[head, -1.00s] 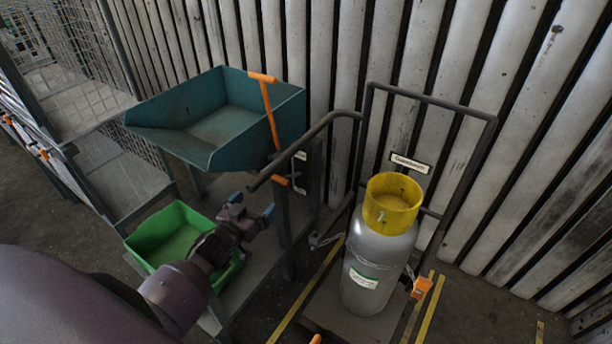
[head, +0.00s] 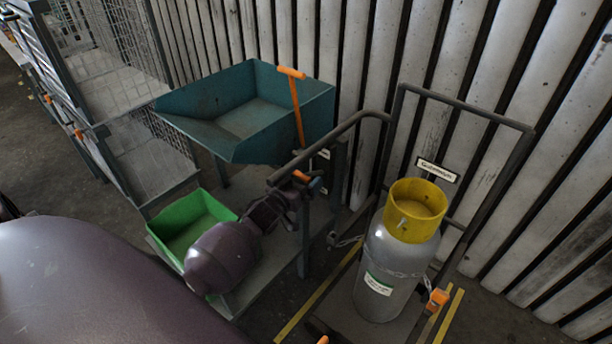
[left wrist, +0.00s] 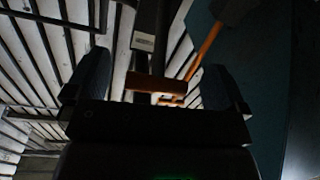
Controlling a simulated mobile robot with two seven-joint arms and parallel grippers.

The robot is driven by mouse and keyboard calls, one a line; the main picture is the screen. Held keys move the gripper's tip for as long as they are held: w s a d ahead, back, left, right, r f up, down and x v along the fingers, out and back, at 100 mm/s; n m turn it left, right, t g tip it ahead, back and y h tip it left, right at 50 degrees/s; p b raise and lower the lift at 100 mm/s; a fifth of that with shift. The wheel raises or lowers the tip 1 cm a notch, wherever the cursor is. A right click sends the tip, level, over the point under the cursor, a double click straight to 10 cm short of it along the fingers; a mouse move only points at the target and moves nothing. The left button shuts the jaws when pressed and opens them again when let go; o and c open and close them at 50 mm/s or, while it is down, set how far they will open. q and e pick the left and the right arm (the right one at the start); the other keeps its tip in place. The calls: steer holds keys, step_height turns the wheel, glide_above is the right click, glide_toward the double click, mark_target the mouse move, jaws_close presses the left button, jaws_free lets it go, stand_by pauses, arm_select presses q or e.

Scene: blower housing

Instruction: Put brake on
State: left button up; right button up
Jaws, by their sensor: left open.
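My left gripper (head: 300,186) is open in the head view, right below the trolley's grey push handle. A short orange grip (head: 301,176) shows at its fingertips. In the left wrist view an orange bar (left wrist: 155,84) lies across the space between the two open fingers of the gripper (left wrist: 150,88); I cannot tell whether they touch it. Another orange T-handled lever (head: 296,105) rises at the teal hopper. An orange tip (head: 323,340) shows at the bottom edge. None of these is labelled as the brake. My right gripper is out of view.
A grey gas cylinder (head: 378,270) with a yellow collar (head: 415,208) stands chained on the trolley (head: 465,107). The teal hopper (head: 205,135) and a green bin (head: 190,222) are close to my left arm. A corrugated wall (head: 560,200) closes the back.

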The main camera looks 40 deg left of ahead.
mark_target(312, 174)
arm_select(q)
steer(key=shift+w, duration=1.2)
steer(key=c, duration=1.2)
steer(key=shift+o, duration=0.2)
steer(key=shift+f, duration=0.1)
